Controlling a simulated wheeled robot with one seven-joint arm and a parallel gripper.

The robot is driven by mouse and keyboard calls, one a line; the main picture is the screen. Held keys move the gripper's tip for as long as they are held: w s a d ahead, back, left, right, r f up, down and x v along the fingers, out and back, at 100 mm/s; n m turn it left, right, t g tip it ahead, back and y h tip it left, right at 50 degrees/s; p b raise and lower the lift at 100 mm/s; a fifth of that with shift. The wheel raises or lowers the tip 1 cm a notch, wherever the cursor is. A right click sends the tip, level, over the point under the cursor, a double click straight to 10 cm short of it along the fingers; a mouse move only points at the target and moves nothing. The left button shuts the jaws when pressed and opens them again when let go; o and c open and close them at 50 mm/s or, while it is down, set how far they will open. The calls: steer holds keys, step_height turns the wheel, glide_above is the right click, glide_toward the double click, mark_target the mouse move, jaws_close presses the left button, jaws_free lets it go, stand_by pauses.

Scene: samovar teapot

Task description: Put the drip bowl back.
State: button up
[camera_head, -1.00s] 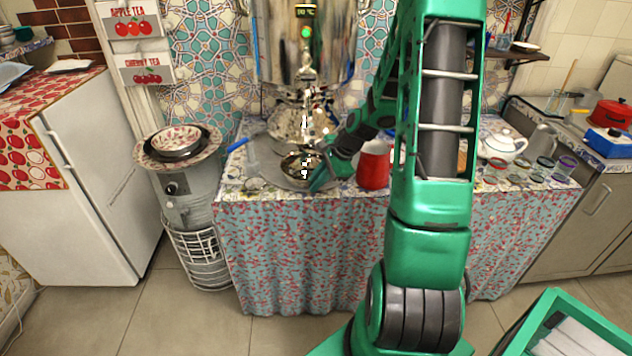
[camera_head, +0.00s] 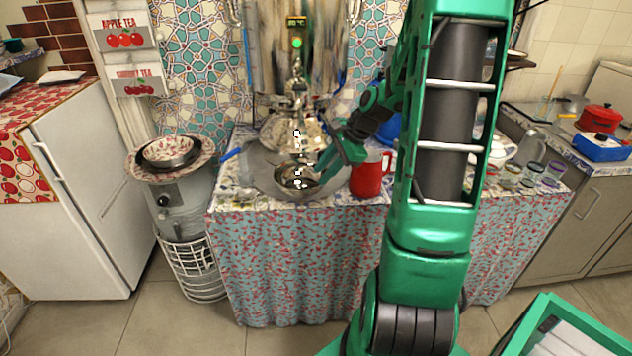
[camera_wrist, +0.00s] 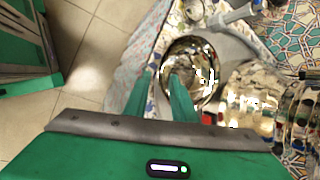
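The drip bowl (camera_head: 297,180) is a small shiny metal bowl at the front of a round metal tray (camera_head: 262,182), below the samovar's tap. The samovar (camera_head: 285,55) stands at the back of the table. My gripper (camera_head: 328,164) is at the bowl's right side in the head view. In the wrist view the bowl (camera_wrist: 192,62) lies just beyond my fingers (camera_wrist: 160,76). They are apart, one outside the bowl's near rim and the other overlapping it. I cannot tell whether either touches the rim.
A red mug (camera_head: 368,178) stands close to the right of my gripper. A blue-handled utensil (camera_head: 231,154) lies left of the tray. Glasses (camera_head: 530,175) stand at the table's right end. A heater with stacked bowls (camera_head: 172,152) stands left of the table.

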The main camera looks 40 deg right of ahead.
steer(key=s+a+r+n+g+h, duration=0.1)
steer(key=s+a+r+n, duration=0.1)
steer(key=s, duration=0.7)
steer(key=s+a+r+n+g+h, duration=0.1)
steer(key=s+a+r+n+g, duration=0.1)
steer(key=s+n, duration=0.5)
steer(key=s+a+r+n+g, duration=0.2)
steer(key=s+a+n, duration=0.3)
steer(key=s, duration=0.5)
steer(key=shift+s+a+r+h, duration=0.2)
steer(key=shift+s+r+h, duration=0.2)
steer(key=shift+r, duration=0.5)
steer(key=shift+w, duration=0.1)
